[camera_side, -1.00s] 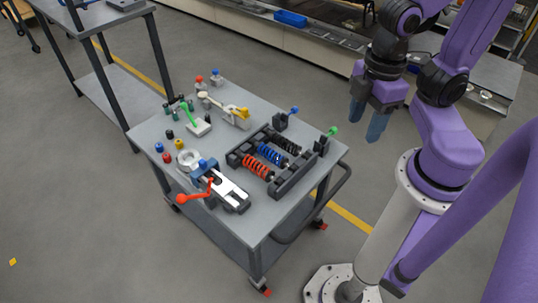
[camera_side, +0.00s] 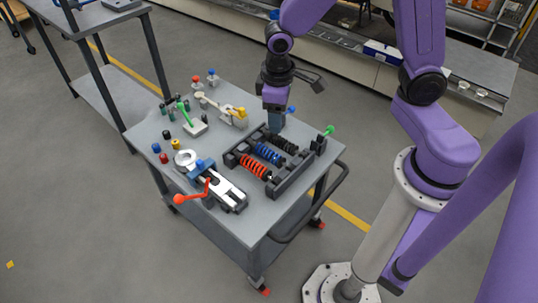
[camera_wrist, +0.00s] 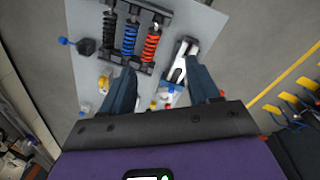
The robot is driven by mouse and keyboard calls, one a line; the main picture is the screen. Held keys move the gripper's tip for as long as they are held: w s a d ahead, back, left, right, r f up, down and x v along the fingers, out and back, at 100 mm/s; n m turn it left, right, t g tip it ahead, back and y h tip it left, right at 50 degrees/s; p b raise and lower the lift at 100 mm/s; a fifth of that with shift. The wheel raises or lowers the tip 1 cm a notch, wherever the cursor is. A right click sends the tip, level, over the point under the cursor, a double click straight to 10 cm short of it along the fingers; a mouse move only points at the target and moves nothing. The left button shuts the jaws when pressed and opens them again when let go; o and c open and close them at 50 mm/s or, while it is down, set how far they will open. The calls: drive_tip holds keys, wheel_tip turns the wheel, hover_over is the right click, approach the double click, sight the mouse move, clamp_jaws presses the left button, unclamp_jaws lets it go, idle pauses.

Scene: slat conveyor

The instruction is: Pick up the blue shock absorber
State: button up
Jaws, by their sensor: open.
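The blue shock absorber (camera_side: 267,154) lies in a dark rack (camera_side: 282,186) on the cart, between a black shock absorber (camera_side: 284,144) and a red one (camera_side: 254,167). In the wrist view the blue shock absorber (camera_wrist: 130,37) is near the top, left of centre, between the black and red ones. My gripper (camera_side: 275,120) is above the cart's far side, beyond the rack, apart from the shock absorbers. In the wrist view my gripper (camera_wrist: 163,85) is open, its two fingers wide apart with nothing held between them.
The grey cart top (camera_side: 262,215) also bears a clamp with a red handle (camera_side: 212,188), a green-handled clamp (camera_side: 190,122), a yellow-handled clamp (camera_side: 235,115) and several small coloured knobs. A green-knobbed block (camera_side: 321,140) stands beside the rack. Bare cart top lies at the front.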

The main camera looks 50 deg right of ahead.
drive_tip(key=w+d+f+m, duration=0.3)
drive_tip(key=w+f, duration=0.4)
drive_tip(key=m, duration=0.3)
hover_over(268, 151)
drive_tip(key=shift+g+h, duration=0.3)
drive_tip(key=shift+g, duration=0.1)
drive_tip(key=f, duration=1.8)
drive_tip(key=shift+s+a+f, duration=0.35)
drive_tip(key=shift+a, duration=0.05)
drive_tip(key=shift+w+d+f, duration=0.1)
drive_tip(key=shift+d+f, duration=0.05)
drive_tip(key=shift+f, duration=0.8)
drive_tip(key=shift+w+d+f, duration=0.15)
drive_tip(key=shift+d+f, duration=0.05)
drive_tip(key=shift+f, duration=0.75)
drive_tip(key=shift+w+d+f, duration=0.1)
drive_tip(key=shift+d+f, duration=0.05)
drive_tip(key=shift+f, duration=0.8)
clamp_jaws()
